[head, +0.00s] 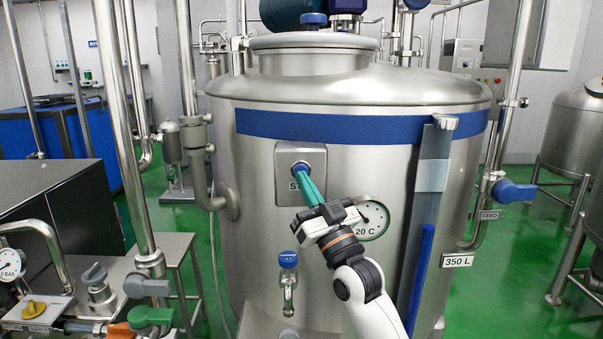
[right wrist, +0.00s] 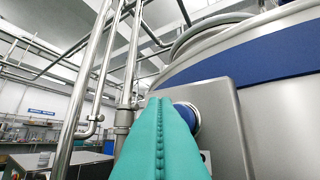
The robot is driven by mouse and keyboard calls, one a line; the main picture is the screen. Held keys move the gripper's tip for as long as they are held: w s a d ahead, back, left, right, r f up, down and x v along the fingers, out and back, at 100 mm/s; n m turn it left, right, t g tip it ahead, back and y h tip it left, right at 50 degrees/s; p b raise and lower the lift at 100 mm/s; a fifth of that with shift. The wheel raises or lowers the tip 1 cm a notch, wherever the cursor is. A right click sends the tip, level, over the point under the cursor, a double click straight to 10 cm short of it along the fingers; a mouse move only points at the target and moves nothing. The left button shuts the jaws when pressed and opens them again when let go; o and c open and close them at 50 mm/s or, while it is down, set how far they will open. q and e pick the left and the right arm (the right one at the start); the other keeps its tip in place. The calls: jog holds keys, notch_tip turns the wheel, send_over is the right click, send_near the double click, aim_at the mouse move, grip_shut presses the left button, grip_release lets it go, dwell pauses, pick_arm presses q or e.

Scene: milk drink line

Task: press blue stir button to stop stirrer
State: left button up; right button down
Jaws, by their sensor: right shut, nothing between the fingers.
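The blue stir button (head: 299,167) sits on a square grey metal plate (head: 316,158) on the front of the steel tank (head: 262,220). The plate's lettering is partly covered by my gripper. My right gripper (head: 303,172) is shut and empty, its green fingertips at the button's lower edge in the head view. In the right wrist view the green fingers (right wrist: 158,140) fill the lower middle, and the blue button (right wrist: 190,117) shows just right of their tips, partly hidden by them. I cannot tell whether the tips touch the button or whether it is pressed in. My left gripper is not in view.
A dial gauge (head: 374,218) is partly behind my right gripper. A blue-handled tap (head: 288,260) is below the plate. A vertical level strip (head: 428,210) runs down the tank's right side. Steel pipes (head: 134,130) and valves stand at the left.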

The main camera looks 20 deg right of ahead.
jog(key=s+a+p, duration=0.1)
jog(key=s+p, duration=0.1)
jog(key=s, duration=0.3)
jog(key=shift+s+a, duration=0.35)
jog(key=shift+s, duration=0.05)
